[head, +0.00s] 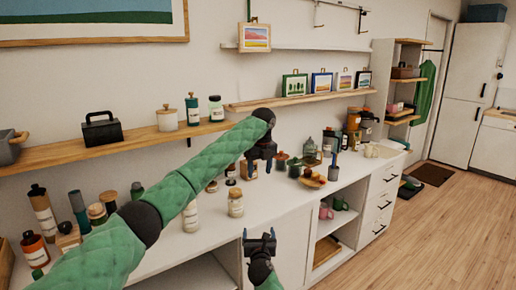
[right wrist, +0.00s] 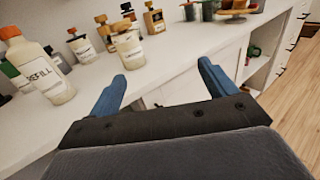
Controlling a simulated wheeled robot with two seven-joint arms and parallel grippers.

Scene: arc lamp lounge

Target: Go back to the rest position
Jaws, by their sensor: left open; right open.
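My left gripper (head: 261,157) is at the end of the green padded arm that crosses the head view from the lower left. It is above the white counter (head: 262,203), in front of the wall, with nothing seen in its jaws. My right gripper (head: 260,239) is lower, in front of the counter's front edge. In the right wrist view its two blue fingers (right wrist: 160,88) are spread apart with nothing between them.
Jars and bottles stand on the counter, including a jar (head: 236,203) near its edge and a REFILL bottle (right wrist: 38,68). A wooden shelf (head: 70,152) runs behind my left arm. Cups (head: 340,203) sit in an open cubby.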

